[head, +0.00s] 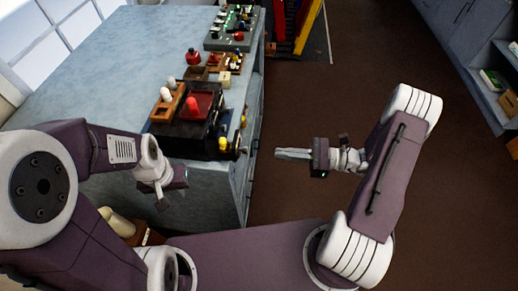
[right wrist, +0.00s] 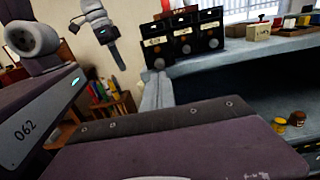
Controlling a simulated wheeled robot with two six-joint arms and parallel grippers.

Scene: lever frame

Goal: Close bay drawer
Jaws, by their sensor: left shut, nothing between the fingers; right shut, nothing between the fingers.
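A black block of bays (head: 205,138) sits at the near right edge of the blue-grey cabinet top. In the right wrist view, dark fronts (right wrist: 183,40) carry pale labels and round knobs. I cannot tell for sure which front is the bay drawer or how far it stands out. My right gripper (head: 280,153) is shut and empty, right of the block, its fingers pointing toward it with a gap between. Its fingers also show in the right wrist view (right wrist: 158,82), just below the leftmost front. My left gripper (head: 162,202) is shut and empty, hanging low by the cabinet's near side.
The blue-grey cabinet (head: 100,75) fills the left and middle. Brown floor (head: 310,95) is clear to the right. Shelves (head: 490,65) stand far right.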

